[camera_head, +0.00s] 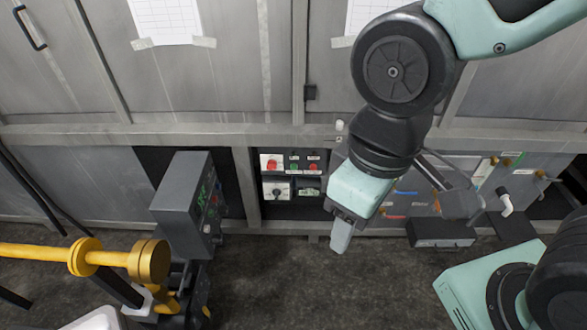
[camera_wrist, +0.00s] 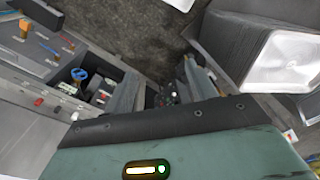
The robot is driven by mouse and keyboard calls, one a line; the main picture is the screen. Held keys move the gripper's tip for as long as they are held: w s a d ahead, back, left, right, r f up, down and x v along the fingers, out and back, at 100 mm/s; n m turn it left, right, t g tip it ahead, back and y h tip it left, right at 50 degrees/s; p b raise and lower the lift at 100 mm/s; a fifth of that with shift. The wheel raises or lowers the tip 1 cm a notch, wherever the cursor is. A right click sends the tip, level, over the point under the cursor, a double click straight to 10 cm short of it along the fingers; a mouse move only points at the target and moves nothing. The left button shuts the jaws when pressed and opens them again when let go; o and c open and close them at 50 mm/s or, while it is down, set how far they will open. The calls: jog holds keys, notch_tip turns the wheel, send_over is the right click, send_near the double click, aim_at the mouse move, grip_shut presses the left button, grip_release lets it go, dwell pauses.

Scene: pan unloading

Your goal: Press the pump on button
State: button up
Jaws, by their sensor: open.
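A small control panel (camera_head: 291,177) sits in the wall below the ledge in the head view. Its upper row has a large red button (camera_head: 271,164) on a white plate, a small green button (camera_head: 294,168) and a small red button (camera_head: 313,168). Their labels are too small to read, so I cannot tell which is the pump on button. My gripper (camera_head: 342,236) hangs right of and below this panel, apart from it, pointing down. In the wrist view my gripper's fingers (camera_wrist: 162,92) are spread with nothing held between them.
A grey control box (camera_head: 182,205) with small buttons on its side stands left of the panel, near a yellow pipe (camera_head: 90,256). Right of my gripper is a wall board with valves (camera_head: 487,167) and a dark box (camera_head: 440,233). Floor (camera_head: 275,285) is bare in the middle.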

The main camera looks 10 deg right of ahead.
grip_shut()
dwell(1.8)
